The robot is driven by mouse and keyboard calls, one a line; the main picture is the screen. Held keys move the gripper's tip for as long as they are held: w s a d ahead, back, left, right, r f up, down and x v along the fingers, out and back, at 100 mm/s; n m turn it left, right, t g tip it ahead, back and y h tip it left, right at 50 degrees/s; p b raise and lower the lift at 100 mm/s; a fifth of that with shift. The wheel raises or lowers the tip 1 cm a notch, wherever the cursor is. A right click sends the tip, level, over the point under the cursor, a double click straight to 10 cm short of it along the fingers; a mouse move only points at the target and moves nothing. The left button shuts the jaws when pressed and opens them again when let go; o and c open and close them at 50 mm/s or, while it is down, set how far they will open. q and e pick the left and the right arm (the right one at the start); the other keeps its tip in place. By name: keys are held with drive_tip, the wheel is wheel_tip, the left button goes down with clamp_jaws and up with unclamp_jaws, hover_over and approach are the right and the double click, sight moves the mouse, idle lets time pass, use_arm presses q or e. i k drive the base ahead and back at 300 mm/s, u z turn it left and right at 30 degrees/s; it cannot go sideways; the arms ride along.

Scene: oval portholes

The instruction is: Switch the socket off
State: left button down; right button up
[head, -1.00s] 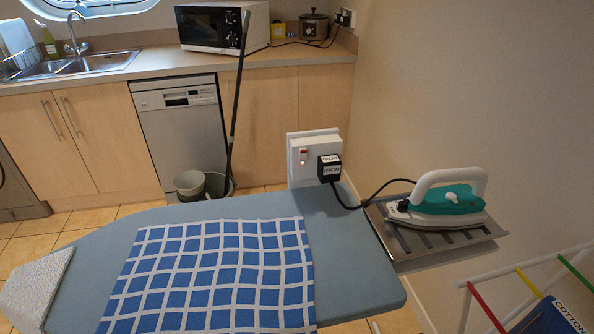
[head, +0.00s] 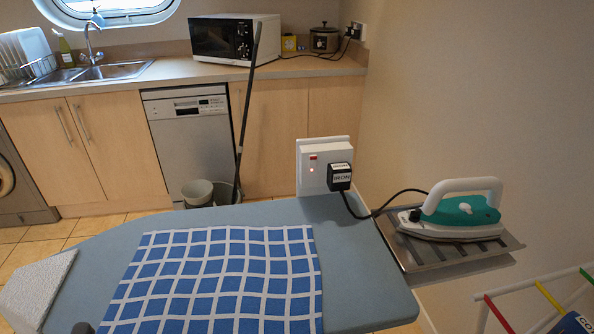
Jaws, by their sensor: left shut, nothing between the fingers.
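The white socket (head: 307,180) stands upright at the far right end of the ironing board. It has a small red-marked switch (head: 313,157) on its upper left, with a small pale spot below it. A black plug (head: 340,177) labelled IRON sits in its right side, and its cord runs to the teal and white iron (head: 462,212). The tip of my left gripper (head: 82,328) just shows as a dark shape at the bottom left edge, shut and empty, far from the socket. My right gripper is not in view.
The iron rests on a metal tray (head: 405,256). A bucket (head: 198,192) with a leaning pole (head: 245,120) stands behind. A rack with coloured bars is at lower right.

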sight(313, 158)
drive_tip(key=z, duration=2.3)
drive_tip(key=k, duration=0.8)
drive_tip(key=u, duration=0.85)
drive_tip(key=i, duration=0.95)
